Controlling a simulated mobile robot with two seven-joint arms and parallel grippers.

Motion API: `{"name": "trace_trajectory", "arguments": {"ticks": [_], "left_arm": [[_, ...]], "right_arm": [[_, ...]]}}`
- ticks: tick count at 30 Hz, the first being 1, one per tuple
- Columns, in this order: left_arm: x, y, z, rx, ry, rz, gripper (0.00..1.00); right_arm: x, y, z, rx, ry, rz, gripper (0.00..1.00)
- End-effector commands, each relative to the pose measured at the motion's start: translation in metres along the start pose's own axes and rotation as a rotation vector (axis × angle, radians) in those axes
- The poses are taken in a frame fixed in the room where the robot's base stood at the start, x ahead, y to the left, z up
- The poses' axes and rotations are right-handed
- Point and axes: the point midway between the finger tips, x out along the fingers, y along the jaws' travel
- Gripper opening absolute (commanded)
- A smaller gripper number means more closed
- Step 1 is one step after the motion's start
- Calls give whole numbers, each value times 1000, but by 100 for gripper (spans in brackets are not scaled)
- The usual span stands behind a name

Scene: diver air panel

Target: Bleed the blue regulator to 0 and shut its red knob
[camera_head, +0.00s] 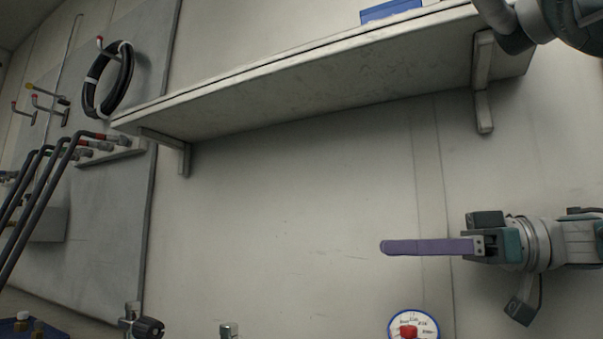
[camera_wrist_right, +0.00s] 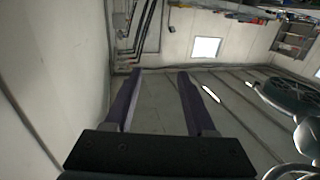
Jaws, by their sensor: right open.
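A round white dial with a blue rim (camera_head: 430,322) shows at the bottom edge of the head view, cut off by the frame. A red knob (camera_head: 408,332) sits in front of its face; the dial's reading is too small and partly hidden to tell. My right gripper (camera_head: 383,248) is above the dial, with its purple fingers pointing left and nothing held. In the right wrist view its two fingers (camera_wrist_right: 159,75) are spread apart with empty space between them. My left gripper is not in view.
A black knob on a fitting (camera_head: 147,327) and a metal fitting top (camera_head: 229,330) show at the bottom left. A wall shelf (camera_head: 320,85) runs overhead with a blue box (camera_head: 390,11) on it. A coiled black hose (camera_head: 108,80) hangs at left. The wall between is bare.

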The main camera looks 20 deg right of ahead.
Motion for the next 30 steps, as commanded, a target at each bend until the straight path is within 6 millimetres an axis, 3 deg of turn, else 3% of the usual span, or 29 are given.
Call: {"name": "trace_trajectory", "arguments": {"ticks": [1,6,12,18,30], "left_arm": [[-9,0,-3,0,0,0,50],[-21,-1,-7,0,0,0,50],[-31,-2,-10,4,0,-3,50],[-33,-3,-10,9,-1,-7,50],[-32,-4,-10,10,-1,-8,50]], "right_arm": [[0,0,-20,-5,2,0,56],[0,0,-63,-5,2,0,56],[0,0,-96,-2,1,0,56],[0,0,-106,0,0,0,56],[0,0,-106,0,0,-1,56]]}}
